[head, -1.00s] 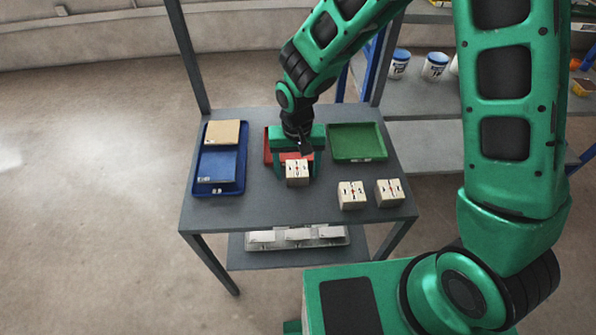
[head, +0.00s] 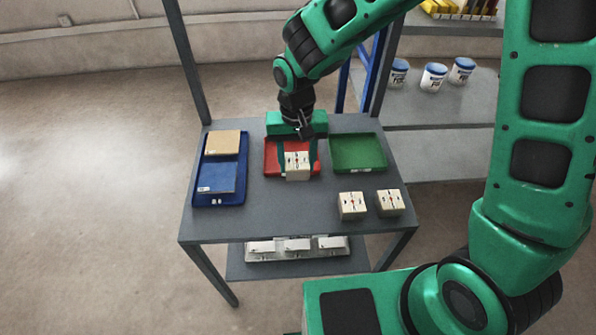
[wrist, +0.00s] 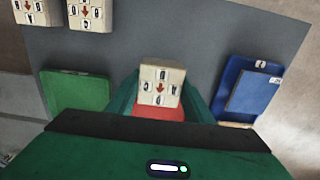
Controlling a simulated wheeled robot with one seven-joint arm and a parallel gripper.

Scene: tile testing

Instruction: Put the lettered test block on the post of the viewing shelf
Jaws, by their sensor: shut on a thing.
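A cream lettered test block (head: 298,166) with dark characters and a red mark is between the fingers of my gripper (head: 298,158). The gripper is shut on it, over the front part of the red tray (head: 272,166). In the wrist view the block (wrist: 158,87) sits between the green fingers, with the red tray behind it. The block looks close to upright; its gap above the table is hard to judge. Two similar blocks, one left (head: 351,205) and one right (head: 389,202), stand at the table's front right. I cannot make out the shelf's post.
The grey table (head: 250,215) also holds a blue tray (head: 222,198) with a tan and a blue tile at left, and a green tray (head: 357,152) at right. Upright frame posts rise at its back corners. A grey shelf (head: 440,108) with several white tubs stands behind, right.

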